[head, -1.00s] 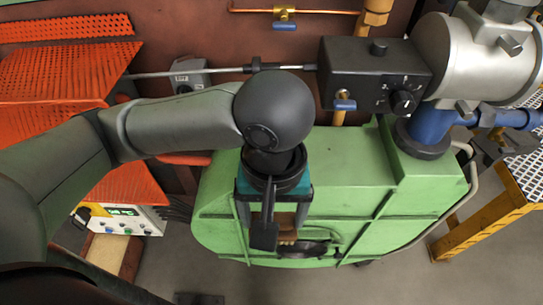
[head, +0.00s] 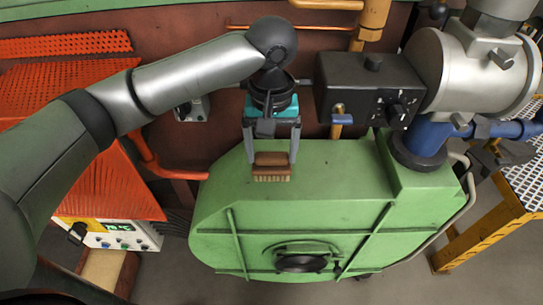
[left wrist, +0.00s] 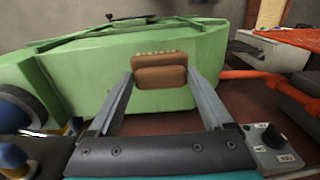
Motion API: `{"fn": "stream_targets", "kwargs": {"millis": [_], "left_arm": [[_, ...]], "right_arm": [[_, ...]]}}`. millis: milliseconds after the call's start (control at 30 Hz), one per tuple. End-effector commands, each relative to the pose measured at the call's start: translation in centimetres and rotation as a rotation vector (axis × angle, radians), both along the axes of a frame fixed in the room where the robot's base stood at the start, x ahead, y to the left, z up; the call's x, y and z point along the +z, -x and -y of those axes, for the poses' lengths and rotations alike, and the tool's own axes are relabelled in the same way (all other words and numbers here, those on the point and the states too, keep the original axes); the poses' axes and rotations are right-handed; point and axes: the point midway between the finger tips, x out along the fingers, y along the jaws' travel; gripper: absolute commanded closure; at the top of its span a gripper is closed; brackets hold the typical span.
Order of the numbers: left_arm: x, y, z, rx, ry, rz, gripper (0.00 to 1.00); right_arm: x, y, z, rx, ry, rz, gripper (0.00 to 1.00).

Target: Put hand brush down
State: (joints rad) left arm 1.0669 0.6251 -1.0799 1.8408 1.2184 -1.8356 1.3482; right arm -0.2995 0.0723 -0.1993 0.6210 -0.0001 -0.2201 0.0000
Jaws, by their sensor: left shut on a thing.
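The hand brush (head: 272,161) has a brown wooden back and a fringe of pale bristles. My left gripper (head: 271,155) is shut on it, with one grey finger at each end of the wooden back. The bristles point toward the front of the green casing (head: 330,220). The brush is over the rear part of the casing's top; I cannot tell whether it touches the surface. In the left wrist view, the brush (left wrist: 160,76) shows between the fingertips with the green casing behind it. My right gripper is not in view.
A black control box (head: 365,90) and a silver cylinder (head: 455,70) on a blue pipe stand right of the gripper. An orange pipe (head: 160,165) runs on the left. The casing's top right of the brush is clear. A round port (head: 302,262) is on its front.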

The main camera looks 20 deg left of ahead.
Motion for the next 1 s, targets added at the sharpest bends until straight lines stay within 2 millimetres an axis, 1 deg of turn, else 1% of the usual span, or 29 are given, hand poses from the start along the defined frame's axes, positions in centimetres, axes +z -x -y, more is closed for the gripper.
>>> {"fn": "stream_targets", "kwargs": {"millis": [33,100,233,300,467,600,700,800,1000], "left_arm": [[0.1,-1.0,-0.3,0.004,-0.001,0.002,0.6],[0.1,-2.0,-0.5,0.003,0.0,0.0,0.6],[0.1,-3.6,-1.0,0.002,-0.001,0.002,0.6],[-1.2,-3.4,-1.0,-0.001,-0.003,-0.002,0.6],[-2.4,-3.3,-1.0,-0.001,-0.001,0.0,0.6],[-4.5,-3.3,-1.0,0.0,-0.002,-0.003,0.6],[-5.2,-3.5,-1.0,0.002,-0.001,-0.003,0.6],[-6.0,-3.6,-1.1,0.0,-0.001,-0.001,0.6],[-6.6,-3.7,-1.1,-0.002,-0.001,0.001,0.6]], "right_arm": [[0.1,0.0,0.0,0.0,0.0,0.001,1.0],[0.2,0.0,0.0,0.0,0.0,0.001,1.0],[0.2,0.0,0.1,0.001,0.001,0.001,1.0],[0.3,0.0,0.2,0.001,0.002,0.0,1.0],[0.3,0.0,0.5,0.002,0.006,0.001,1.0],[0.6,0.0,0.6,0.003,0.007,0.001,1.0],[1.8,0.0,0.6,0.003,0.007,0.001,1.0],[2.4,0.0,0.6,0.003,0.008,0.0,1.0],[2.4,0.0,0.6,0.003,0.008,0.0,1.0]]}}
